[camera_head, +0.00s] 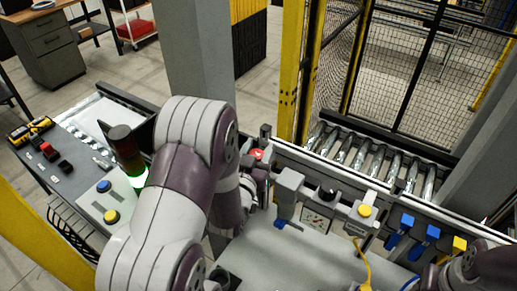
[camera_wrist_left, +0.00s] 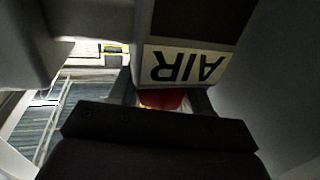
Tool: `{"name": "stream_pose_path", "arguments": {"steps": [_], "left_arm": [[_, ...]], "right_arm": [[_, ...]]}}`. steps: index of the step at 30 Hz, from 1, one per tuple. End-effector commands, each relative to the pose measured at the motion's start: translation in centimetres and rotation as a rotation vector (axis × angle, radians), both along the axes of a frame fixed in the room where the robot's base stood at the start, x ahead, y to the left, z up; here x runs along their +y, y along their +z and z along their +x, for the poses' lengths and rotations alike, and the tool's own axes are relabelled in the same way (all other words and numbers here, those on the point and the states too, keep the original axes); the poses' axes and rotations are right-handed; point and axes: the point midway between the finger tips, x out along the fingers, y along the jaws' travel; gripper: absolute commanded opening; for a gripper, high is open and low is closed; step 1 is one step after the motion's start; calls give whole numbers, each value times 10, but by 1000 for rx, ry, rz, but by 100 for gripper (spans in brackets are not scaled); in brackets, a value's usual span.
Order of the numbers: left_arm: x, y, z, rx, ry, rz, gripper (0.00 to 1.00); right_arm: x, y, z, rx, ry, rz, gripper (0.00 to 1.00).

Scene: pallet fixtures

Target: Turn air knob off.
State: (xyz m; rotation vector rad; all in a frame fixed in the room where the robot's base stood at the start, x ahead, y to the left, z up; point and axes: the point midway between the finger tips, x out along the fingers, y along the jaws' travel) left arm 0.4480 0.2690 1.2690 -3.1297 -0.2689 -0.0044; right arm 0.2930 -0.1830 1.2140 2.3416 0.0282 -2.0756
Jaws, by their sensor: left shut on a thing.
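The white AIR label (camera_wrist_left: 187,65) shows upside down in the left wrist view on a grey box. A red knob (camera_wrist_left: 163,98) sits right beside it, partly hidden behind the dark bar of my gripper. My left gripper (camera_head: 266,187) is at the fixture's left end in the head view, mostly hidden by my own wrist, and is shut on the air knob. A red part (camera_head: 257,154) shows just behind it; I cannot tell if this is the same knob. Of my right arm only links show at the lower right; its gripper is out of view.
A roller conveyor (camera_head: 375,165) runs behind the fixture. A box with a yellow button (camera_head: 365,211) and blue clamps (camera_head: 432,232) stand to the right. A lit green stack light (camera_head: 137,178) is left of my arm. The grey plate (camera_head: 290,255) in front is mostly clear.

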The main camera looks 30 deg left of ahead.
Motion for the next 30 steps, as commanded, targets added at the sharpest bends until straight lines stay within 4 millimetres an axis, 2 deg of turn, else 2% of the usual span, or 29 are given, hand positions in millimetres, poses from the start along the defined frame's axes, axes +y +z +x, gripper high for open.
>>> {"name": "stream_pose_path", "arguments": {"steps": [4, 13, 23, 24, 25, 30], "left_arm": [[1, -2, 1, -2, -36, -3, 18], [-3, -1, 1, -3, -246, 1, 18], [-5, 0, 1, 0, -267, 1, 18], [-5, 0, 1, 0, -267, 1, 61], [-5, 0, 1, 0, -266, 1, 69], [-5, 0, 1, 0, -266, 1, 69]], "right_arm": [[0, -6, 0, 0, 0, 0, 43], [0, -20, 0, 0, 0, 0, 43], [0, -19, 0, 0, 0, 0, 43], [0, -19, 0, 0, 0, 0, 43], [0, -19, 0, 0, 0, 0, 43], [0, -19, 0, 0, 0, 0, 43]]}}
